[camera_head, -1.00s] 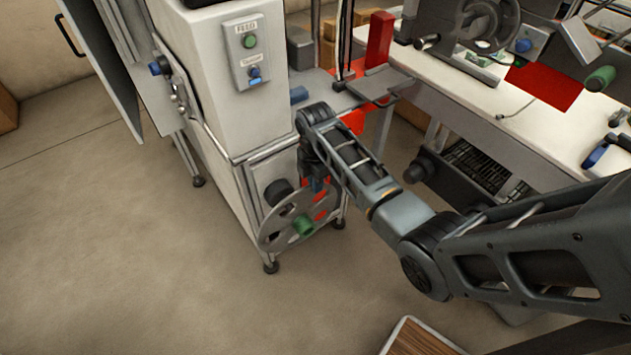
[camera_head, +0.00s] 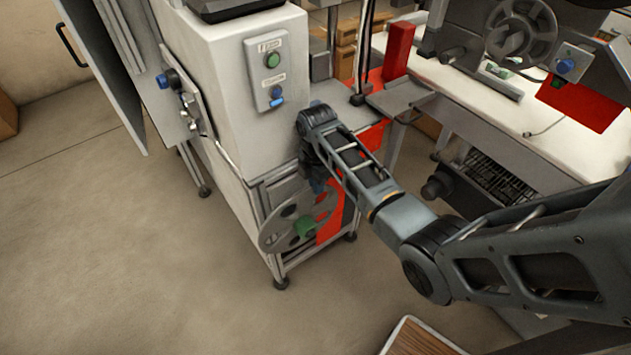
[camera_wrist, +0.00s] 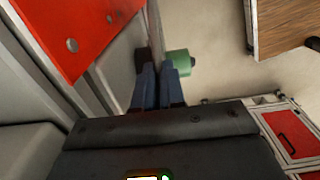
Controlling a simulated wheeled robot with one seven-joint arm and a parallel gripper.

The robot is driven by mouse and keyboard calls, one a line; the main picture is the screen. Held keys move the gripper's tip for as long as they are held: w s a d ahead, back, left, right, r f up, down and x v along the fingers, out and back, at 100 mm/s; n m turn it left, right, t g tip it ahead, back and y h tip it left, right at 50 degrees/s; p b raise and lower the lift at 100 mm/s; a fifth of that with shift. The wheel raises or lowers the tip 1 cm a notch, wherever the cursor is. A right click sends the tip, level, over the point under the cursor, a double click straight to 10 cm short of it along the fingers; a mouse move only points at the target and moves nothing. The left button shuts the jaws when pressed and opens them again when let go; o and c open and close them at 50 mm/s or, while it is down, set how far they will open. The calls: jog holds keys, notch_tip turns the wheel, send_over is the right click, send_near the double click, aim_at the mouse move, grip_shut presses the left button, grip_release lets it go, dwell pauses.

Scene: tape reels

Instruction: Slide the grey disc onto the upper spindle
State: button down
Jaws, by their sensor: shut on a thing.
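The grey disc (camera_head: 270,240) has round holes and a green hub (camera_head: 304,228). It stands upright beside the white machine's lower frame. My gripper (camera_head: 318,185), mostly hidden by my arm, is shut on its upper edge. In the wrist view the blue fingers (camera_wrist: 158,88) close on the disc (camera_wrist: 156,30), seen nearly edge-on, with the green hub (camera_wrist: 178,62) to its right. At the right machine, a dark stub (camera_head: 452,55), apparently the upper spindle, sticks out above a lower dark stub (camera_head: 437,187). Both are apart from the disc.
The white machine (camera_head: 215,80) with a button panel (camera_head: 268,70) stands directly behind the disc. A white worktable (camera_head: 470,100) and a red block (camera_head: 398,48) are to the right. A wooden top (camera_head: 420,340) is low in front. The floor at left is clear.

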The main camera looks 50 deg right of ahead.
jog(key=s+a+p, duration=0.2)
jog(key=s+p, duration=0.3)
jog(key=s, duration=0.3)
jog(key=shift+s+a, duration=0.25)
jog(key=shift+s, duration=0.05)
jog(key=shift+r, duration=0.1)
dwell(0.5)
